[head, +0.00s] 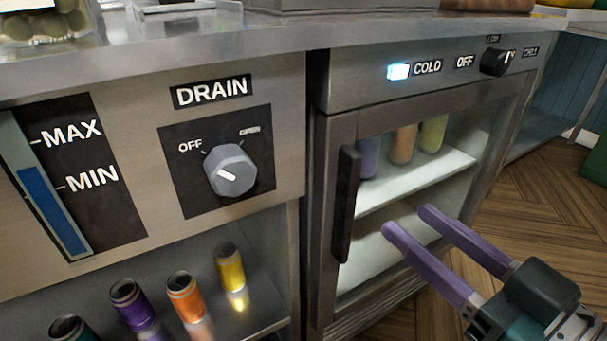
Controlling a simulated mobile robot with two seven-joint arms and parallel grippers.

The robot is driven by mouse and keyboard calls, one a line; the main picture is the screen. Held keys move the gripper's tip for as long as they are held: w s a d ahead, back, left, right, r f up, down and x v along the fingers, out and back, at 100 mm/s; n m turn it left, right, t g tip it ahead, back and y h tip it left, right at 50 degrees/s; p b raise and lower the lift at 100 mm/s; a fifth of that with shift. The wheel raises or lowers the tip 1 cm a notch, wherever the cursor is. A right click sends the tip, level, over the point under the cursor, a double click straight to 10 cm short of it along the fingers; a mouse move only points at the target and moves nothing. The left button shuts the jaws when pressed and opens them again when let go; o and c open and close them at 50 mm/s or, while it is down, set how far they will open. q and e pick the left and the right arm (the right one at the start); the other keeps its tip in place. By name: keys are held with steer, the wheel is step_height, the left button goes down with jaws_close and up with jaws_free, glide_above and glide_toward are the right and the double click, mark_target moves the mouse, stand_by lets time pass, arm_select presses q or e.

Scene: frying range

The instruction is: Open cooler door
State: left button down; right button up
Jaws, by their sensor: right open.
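The cooler door (335,262) is a grey metal frame around a glass pane, and it looks closed. Its black vertical handle (346,205) is on the left side of the door. Through the glass, a few cans stand on a white shelf (420,178). My right gripper (408,219) is at the lower right, in front of the glass. Its two purple fingers are apart with nothing between them. They point toward the handle but are to the right of it and do not appear to touch it. My left gripper is not in view.
A control panel with a black knob (494,62) and a lit COLD light (398,71) is above the door. To the left are a DRAIN knob (231,170) and an open shelf with several cans, one yellow (230,268). The wooden floor (540,215) at the right is clear.

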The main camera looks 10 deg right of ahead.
mark_target(356, 184)
steer(key=b+x, duration=0.1)
steer(key=x, duration=0.2)
steer(key=b+x, duration=0.1)
steer(key=x, duration=0.2)
steer(key=b+x, duration=0.1)
steer(key=x, duration=0.3)
steer(key=shift+w+a+f, duration=0.1)
steer(key=shift+f, duration=0.25)
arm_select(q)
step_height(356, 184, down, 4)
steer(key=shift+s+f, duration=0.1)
arm_select(e)
jaws_close()
stand_by(0.7)
